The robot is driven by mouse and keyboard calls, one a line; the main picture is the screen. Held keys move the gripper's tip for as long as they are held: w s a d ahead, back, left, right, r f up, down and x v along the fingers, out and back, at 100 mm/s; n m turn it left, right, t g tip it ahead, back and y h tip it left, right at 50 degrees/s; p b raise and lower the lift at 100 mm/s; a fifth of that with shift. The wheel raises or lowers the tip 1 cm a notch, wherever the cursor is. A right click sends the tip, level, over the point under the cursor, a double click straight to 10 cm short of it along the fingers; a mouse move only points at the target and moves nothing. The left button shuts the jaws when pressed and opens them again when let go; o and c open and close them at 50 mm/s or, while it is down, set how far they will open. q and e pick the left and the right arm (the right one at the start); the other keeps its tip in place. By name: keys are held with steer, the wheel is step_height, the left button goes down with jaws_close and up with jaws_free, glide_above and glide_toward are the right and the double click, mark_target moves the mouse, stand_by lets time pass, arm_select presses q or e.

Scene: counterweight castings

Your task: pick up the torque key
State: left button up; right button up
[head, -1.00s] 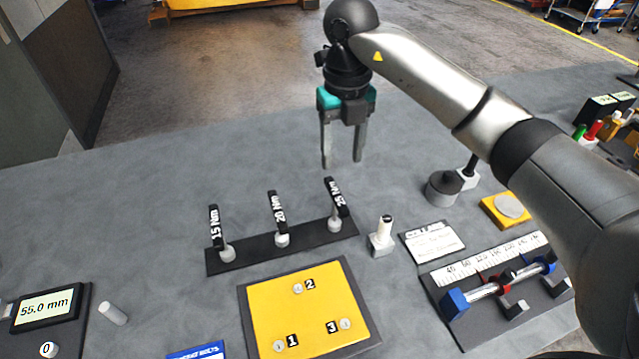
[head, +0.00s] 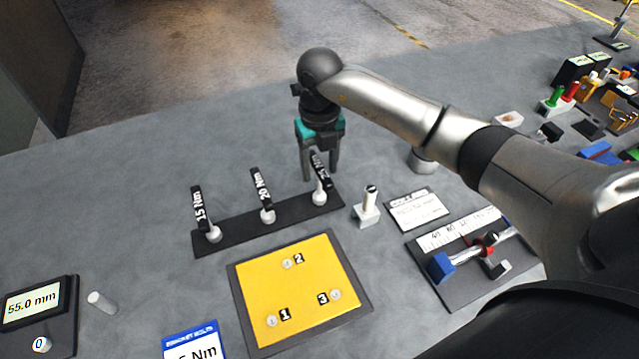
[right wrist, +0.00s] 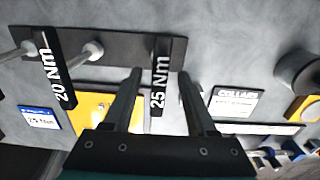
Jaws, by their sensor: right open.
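Three torque keys stand in a dark rack (head: 240,234): the 15 Nm key (head: 198,208), the 20 Nm key (head: 261,188) and the 25 Nm key (head: 319,172). Each has a black labelled handle on a pale round base. My right gripper (head: 320,178) is open at the 25 Nm key. In the right wrist view, the 25 Nm handle (right wrist: 160,85) lies between the two open fingers (right wrist: 160,74), with a gap on each side. The 20 Nm key (right wrist: 58,68) stands to the left there. My left gripper is not in view.
A yellow plate (head: 300,285) with numbered spots lies in front of the rack. A blue-topped card (right wrist: 38,117) appears to read 25 Nm. A small white post (head: 368,203), a white card (head: 417,209) and a ruler fixture (head: 470,255) stand to the right.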

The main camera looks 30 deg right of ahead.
mark_target(319, 192)
step_height(319, 192, down, 4)
steer(key=shift+r, duration=0.25)
jaws_close()
stand_by(0.3)
steer(key=shift+r, duration=0.1)
stand_by(0.9)
